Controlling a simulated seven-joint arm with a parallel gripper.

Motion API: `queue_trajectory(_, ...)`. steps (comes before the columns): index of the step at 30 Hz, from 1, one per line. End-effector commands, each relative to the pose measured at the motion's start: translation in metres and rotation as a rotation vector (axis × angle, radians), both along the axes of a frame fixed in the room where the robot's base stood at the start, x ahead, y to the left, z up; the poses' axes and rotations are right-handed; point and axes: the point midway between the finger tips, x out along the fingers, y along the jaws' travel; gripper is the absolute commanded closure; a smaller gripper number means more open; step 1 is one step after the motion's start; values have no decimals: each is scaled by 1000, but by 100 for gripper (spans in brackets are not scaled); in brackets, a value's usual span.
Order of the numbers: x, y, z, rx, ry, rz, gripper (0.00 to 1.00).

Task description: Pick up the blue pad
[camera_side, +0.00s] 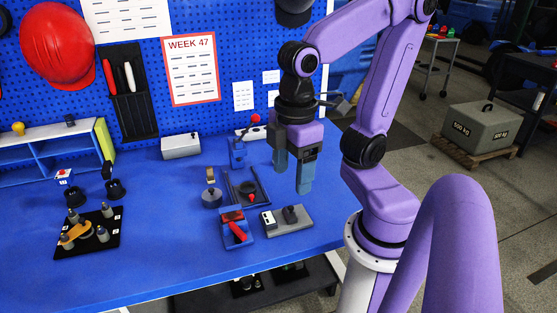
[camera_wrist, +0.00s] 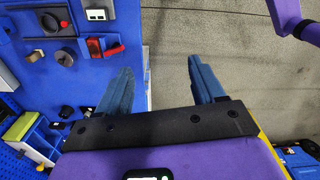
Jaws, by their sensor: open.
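I see no separate blue pad that I can pick out with certainty. A small blue base (camera_side: 238,239) with a red lever (camera_side: 232,216) stands near the table's front edge; the red lever also shows in the wrist view (camera_wrist: 113,50). Another blue fixture (camera_side: 237,158) with a red ball knob stands farther back. My gripper (camera_side: 292,170) is open and empty, pointing down above the right part of the table. In the wrist view my gripper (camera_wrist: 160,70) has its fingers wide apart, with the table edge and grey floor between and beyond them.
A grey block with a switch (camera_side: 298,221) stands right of the red lever. A black tray (camera_side: 259,191) and a round weight (camera_side: 211,198) lie behind. A black plate (camera_side: 112,239) with several pegs is at left. The blue table (camera_side: 170,255) is bare at front centre.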

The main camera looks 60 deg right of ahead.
Motion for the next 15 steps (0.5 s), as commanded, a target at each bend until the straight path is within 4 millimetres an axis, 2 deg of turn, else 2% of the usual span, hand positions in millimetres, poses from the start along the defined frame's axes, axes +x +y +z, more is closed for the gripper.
queue_trajectory(8,64,-1,12,-5,4,-254,32)
queue_trajectory(11,96,-10,16,-5,6,-375,32)
queue_trajectory(15,142,-31,21,-8,8,-550,32)
